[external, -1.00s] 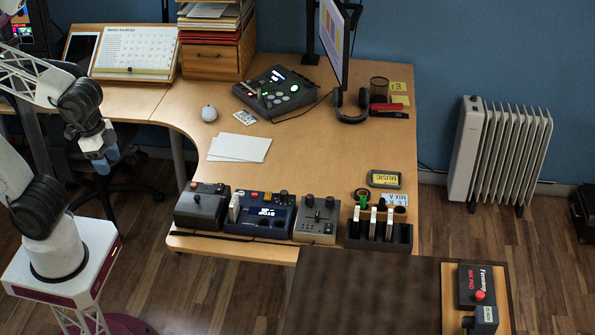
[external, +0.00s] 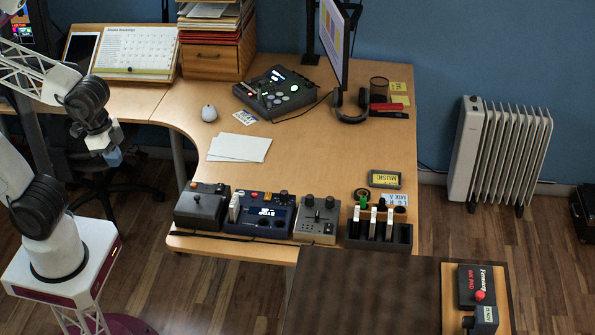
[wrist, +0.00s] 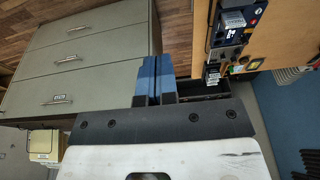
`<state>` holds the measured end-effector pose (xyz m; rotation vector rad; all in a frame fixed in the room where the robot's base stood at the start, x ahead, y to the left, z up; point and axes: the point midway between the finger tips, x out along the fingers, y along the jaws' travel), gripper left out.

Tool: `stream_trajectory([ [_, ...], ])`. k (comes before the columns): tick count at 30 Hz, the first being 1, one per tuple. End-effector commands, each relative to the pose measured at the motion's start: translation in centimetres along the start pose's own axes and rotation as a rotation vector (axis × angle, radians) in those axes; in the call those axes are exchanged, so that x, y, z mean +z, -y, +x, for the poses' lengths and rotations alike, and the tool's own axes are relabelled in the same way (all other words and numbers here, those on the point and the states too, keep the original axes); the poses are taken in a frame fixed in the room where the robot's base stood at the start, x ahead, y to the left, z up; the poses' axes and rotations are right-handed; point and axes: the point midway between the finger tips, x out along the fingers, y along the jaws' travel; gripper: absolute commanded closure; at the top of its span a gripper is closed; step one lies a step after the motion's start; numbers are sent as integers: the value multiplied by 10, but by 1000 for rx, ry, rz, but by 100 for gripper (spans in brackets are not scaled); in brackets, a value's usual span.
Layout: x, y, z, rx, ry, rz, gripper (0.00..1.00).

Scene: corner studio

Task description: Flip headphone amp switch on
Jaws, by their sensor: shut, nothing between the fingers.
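My gripper (external: 114,157) hangs in the air left of the desk, well apart from the desk devices. In the wrist view its blue fingers (wrist: 154,80) are together and empty. Along the desk's front edge stand a dark box with a stick (external: 201,206), a blue-faced unit (external: 262,213) with a white upright piece and coloured buttons, and a grey box (external: 317,219) with knobs and a small lever. Their lettering is too small to tell which is the headphone amp, and no switch position can be read. Some of these devices show in the wrist view (wrist: 230,30).
The wooden desk (external: 340,155) carries a black console (external: 275,92), a mouse (external: 209,113), white paper (external: 239,148) and a black holder (external: 379,234) with several upright pieces. A dark tabletop (external: 370,290) adjoins in front. In the wrist view a grey drawer cabinet (wrist: 85,60) stands left of the fingers.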

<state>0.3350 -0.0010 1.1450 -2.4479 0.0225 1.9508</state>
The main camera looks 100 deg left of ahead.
Motion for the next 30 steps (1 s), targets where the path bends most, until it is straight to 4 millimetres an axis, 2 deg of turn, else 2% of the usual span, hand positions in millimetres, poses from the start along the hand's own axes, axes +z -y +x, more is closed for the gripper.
stream_trajectory([
  [16,-94,20,5,-27,37,-3,100],
  [30,-179,43,26,-50,71,-5,100],
])
